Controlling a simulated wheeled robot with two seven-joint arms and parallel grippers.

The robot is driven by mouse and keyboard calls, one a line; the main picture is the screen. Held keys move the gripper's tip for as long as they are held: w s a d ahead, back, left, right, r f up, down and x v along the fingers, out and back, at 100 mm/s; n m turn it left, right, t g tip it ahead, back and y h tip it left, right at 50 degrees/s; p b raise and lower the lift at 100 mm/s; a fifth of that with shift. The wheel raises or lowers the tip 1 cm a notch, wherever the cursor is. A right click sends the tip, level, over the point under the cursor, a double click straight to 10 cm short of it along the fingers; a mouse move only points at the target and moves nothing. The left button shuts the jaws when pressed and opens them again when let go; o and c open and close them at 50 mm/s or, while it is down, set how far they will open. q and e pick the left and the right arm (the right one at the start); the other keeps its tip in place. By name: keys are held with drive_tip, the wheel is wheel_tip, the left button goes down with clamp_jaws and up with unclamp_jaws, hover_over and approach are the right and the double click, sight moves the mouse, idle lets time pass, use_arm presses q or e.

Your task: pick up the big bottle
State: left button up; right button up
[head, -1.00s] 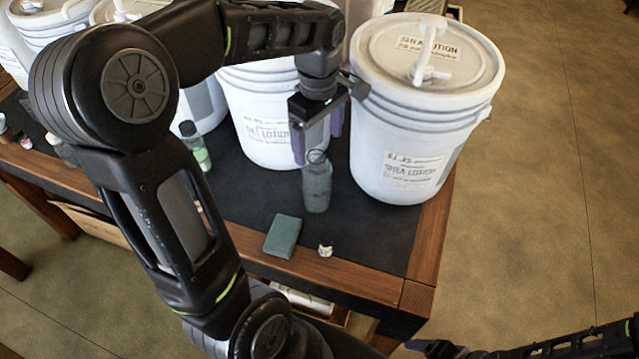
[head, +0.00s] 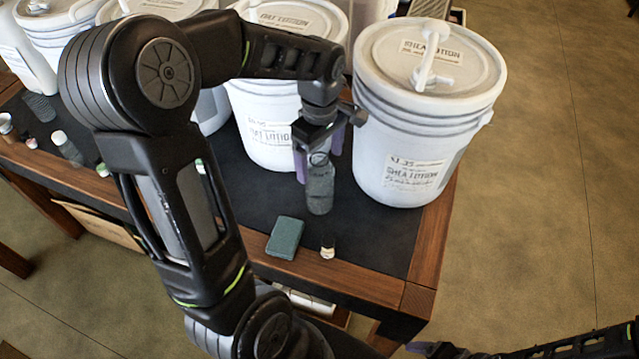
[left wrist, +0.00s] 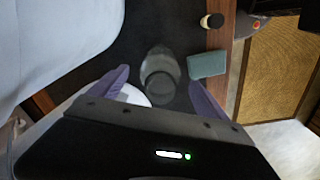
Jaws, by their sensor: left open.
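The big bottle, a grey-green see-through bottle (head: 320,192), stands upright on the dark table top in front of the right-hand white bucket. My left gripper (head: 319,160) points down over it, open, with one purple finger on each side of its upper part. In the left wrist view the bottle (left wrist: 160,68) sits between the spread fingers (left wrist: 155,95), and a gap shows on both sides. The fingers hide part of its neck in the head view. My right gripper (head: 428,348) is at the bottom right, partly cut off, away from the table.
A white bucket with a pump lid (head: 415,130) stands close to the right of the gripper, another (head: 262,125) behind it. Several small bottles stand left.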

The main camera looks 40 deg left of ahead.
use_arm(q)
drive_tip(key=shift+f, duration=1.45)
clamp_jaws()
drive_tip(key=shift+r, duration=0.2)
wheel_tip(320, 180, up, 10)
drive_tip(key=shift+f+b, duration=0.1)
drive_tip(key=shift+b, duration=0.25)
idle(1.0)
